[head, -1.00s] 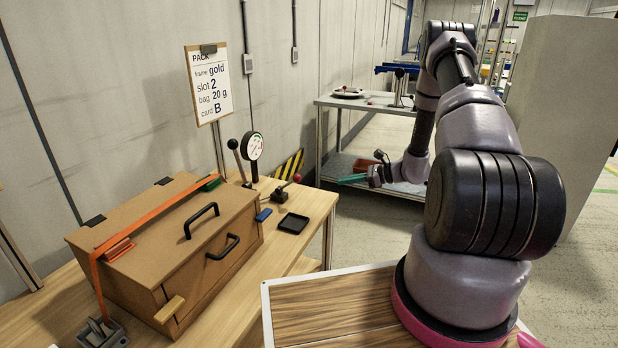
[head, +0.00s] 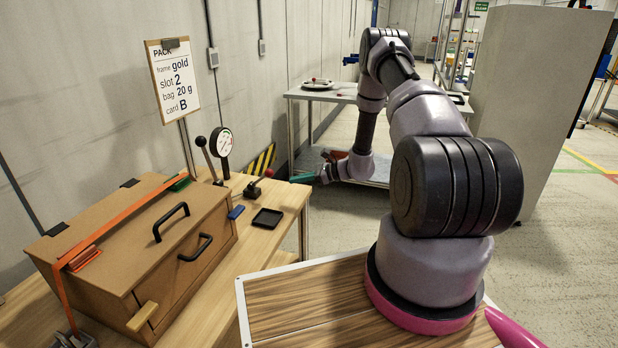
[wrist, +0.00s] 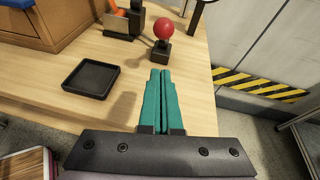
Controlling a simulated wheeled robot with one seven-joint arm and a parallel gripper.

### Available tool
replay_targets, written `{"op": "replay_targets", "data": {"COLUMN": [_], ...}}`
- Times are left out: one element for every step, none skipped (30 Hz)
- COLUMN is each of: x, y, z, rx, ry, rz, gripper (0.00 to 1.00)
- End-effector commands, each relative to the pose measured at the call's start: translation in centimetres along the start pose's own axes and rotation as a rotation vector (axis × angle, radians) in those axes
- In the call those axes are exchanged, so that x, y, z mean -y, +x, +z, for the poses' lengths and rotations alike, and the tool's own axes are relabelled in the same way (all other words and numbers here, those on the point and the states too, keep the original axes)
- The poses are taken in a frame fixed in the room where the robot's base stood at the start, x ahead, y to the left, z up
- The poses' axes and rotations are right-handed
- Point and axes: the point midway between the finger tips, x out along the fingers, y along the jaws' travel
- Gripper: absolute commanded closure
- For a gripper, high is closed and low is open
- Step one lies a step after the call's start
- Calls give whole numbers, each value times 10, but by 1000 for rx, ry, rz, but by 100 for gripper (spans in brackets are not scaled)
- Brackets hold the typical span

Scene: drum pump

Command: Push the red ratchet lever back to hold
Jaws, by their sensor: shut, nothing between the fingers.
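The red-knobbed lever (head: 269,173) stands on a small black base near the far right end of the wooden table, in front of the gauge. In the wrist view its round red knob (wrist: 163,28) is just beyond my fingertips, with the black base below it. My gripper (head: 292,179) has teal fingers and is to the right of the lever in the head view. In the wrist view the fingers of my gripper (wrist: 160,74) are shut together and empty. They point towards the lever, and a gap shows between tips and base.
A black-knobbed lever (head: 207,158) and a gauge (head: 221,142) stand behind. A brown box (head: 140,250) with an orange strap fills the left. A grey shelf table (head: 350,93) is behind.

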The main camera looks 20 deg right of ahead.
Motion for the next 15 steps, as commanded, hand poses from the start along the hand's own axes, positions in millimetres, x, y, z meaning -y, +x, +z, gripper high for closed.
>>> {"op": "replay_targets", "data": {"x": [-1,-1,-1,0,0,0,0,0,0,0,0,0,0,0,0], "y": [12,17,24,27,30,34,36,38,41,42,44,45,46,46,47], "z": [0,0,2,7,11,15,18,20,22,24,25,26,27,28,28], "rx": [0,-1,0,0,0,0,0,0,0,0,0,-1,-1,-1,-1], "ry": [-2,-2,-3,-4,-4,-3,-3,-3,-2,-2,-2,-2,-2,-2,-2], "rz": [3,3,4,2,1,2,2,1,0,0,0,1,1,1,1], "gripper": [100,100,100,100,100,100,100,100,100,100,100,100,100,100,100]}}
